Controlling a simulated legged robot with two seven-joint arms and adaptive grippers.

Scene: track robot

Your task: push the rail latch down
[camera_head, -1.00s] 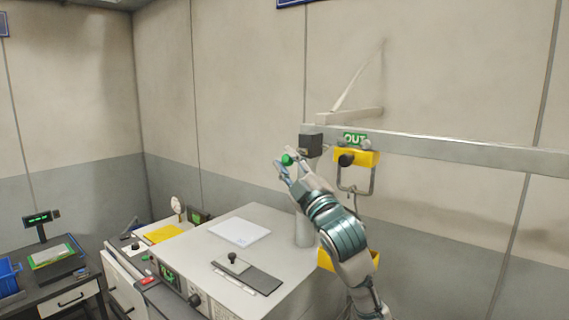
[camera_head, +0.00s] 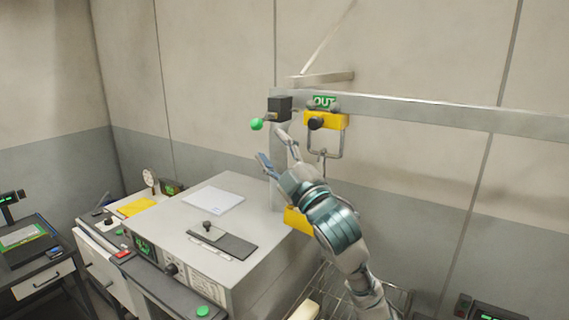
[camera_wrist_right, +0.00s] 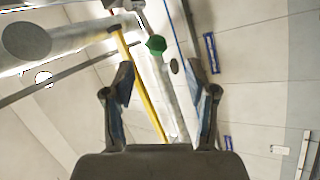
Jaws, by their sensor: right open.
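The rail latch is a black block (camera_head: 279,107) at the left end of the grey rail (camera_head: 420,110), with a green ball knob (camera_head: 257,124) sticking out to its lower left. My right gripper (camera_head: 272,146) is open and empty, just below and to the right of the knob, apart from it in the head view. In the right wrist view the green knob (camera_wrist_right: 156,44) shows beyond and between the open fingers (camera_wrist_right: 160,85). My left gripper is not in view.
A yellow hanger (camera_head: 336,121) with a black knob and wire loop hangs from the rail under a green OUT sign (camera_head: 323,101). A grey cabinet (camera_head: 180,222) stands below left with a notepad (camera_head: 214,201) and dark plate (camera_head: 236,246) on it. A wire basket (camera_head: 345,295) is lower right.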

